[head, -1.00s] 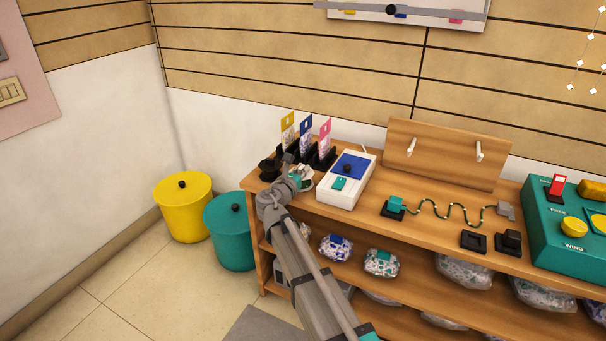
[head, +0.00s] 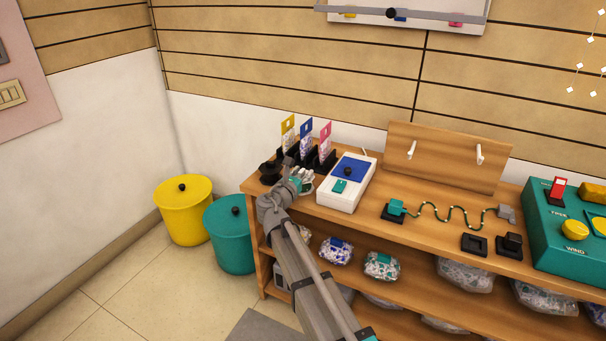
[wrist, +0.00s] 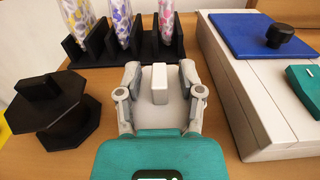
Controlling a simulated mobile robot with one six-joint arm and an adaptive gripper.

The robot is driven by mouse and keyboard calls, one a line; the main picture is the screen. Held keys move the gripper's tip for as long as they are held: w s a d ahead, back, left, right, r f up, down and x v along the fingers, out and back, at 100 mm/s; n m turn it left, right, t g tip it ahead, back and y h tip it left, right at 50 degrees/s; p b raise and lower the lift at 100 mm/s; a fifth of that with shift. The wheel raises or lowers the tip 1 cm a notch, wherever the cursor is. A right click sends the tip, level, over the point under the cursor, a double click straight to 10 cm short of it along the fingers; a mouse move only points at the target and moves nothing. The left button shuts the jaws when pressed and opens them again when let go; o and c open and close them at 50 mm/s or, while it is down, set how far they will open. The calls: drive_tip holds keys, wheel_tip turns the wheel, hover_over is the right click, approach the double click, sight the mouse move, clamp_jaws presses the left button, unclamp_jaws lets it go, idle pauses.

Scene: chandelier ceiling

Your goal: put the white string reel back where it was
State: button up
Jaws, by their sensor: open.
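The white string reel (wrist: 158,84) stands on the shelf top in the wrist view, with an upright white knob and a wider pale base. My gripper (wrist: 159,72) is open, with one finger on each side of the knob and a visible gap to it. The lower part of the reel is hidden behind my gripper. In the head view my gripper (head: 299,175) is at the left end of the shelf top, and the reel there is mostly covered by it. A similar black reel (wrist: 58,115) stands to the left.
A black holder (wrist: 85,54) with several patterned tubes stands just behind. A white box (head: 341,191) with a blue panel is close on the right. Yellow (head: 183,212) and teal bins (head: 229,237) stand on the floor at left. A wooden pegboard (head: 453,157) stands farther right.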

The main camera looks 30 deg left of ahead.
drive_tip(key=shift+r, duration=0.1)
drive_tip(key=shift+r, duration=0.1)
drive_tip(key=s, duration=1.2)
drive_tip(key=shift+d, duration=0.2)
idle(0.5)
